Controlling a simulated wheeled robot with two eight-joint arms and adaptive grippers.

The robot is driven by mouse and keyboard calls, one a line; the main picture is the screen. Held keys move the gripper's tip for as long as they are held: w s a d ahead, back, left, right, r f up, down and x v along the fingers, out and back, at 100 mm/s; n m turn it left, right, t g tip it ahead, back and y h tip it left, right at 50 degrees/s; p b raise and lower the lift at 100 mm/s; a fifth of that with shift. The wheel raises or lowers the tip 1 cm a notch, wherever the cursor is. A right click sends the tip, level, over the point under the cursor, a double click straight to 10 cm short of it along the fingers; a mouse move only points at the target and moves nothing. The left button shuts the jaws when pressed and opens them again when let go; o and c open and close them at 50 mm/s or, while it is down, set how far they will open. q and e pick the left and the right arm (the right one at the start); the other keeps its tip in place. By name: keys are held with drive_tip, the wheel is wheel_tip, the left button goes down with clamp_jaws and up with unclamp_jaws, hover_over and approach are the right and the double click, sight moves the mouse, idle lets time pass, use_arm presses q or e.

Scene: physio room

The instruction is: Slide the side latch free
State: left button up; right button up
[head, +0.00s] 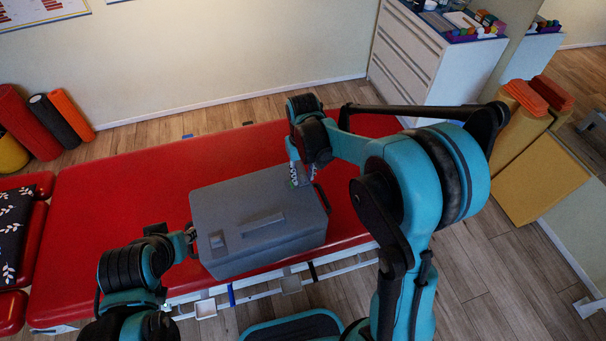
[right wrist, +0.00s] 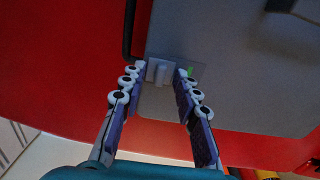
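A grey case (head: 245,205) lies closed on the red table, with a raised grip (head: 262,222) on its lid. A small grey latch (right wrist: 158,72) on a plate shows in the right wrist view, with a green mark (right wrist: 190,71) to its right. My right gripper (right wrist: 160,74) is open, its fingertips on either side of the latch with small gaps; in the head view it is at the case's far right corner (head: 299,173). My left gripper (head: 190,237) is at the case's left side, by a dark handle; its fingers are too small and hidden to judge.
The red padded table (head: 120,200) has free room left of the case and behind it. A white drawer cabinet (head: 425,60) stands at the back right. Foam rollers (head: 50,120) lean at the left wall. A dark handle (head: 322,197) is on the case's right side.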

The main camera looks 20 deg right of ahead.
drive_tip(key=shift+c, duration=0.4)
clamp_jaws()
drive_tip(key=shift+s+a, duration=0.15)
drive_tip(key=shift+a, duration=1.35)
drive_tip(key=shift+d, duration=0.1)
drive_tip(key=shift+o, duration=0.4)
unclamp_jaws()
drive_tip(key=shift+r, duration=0.1)
wheel_tip(320, 180, up, 12)
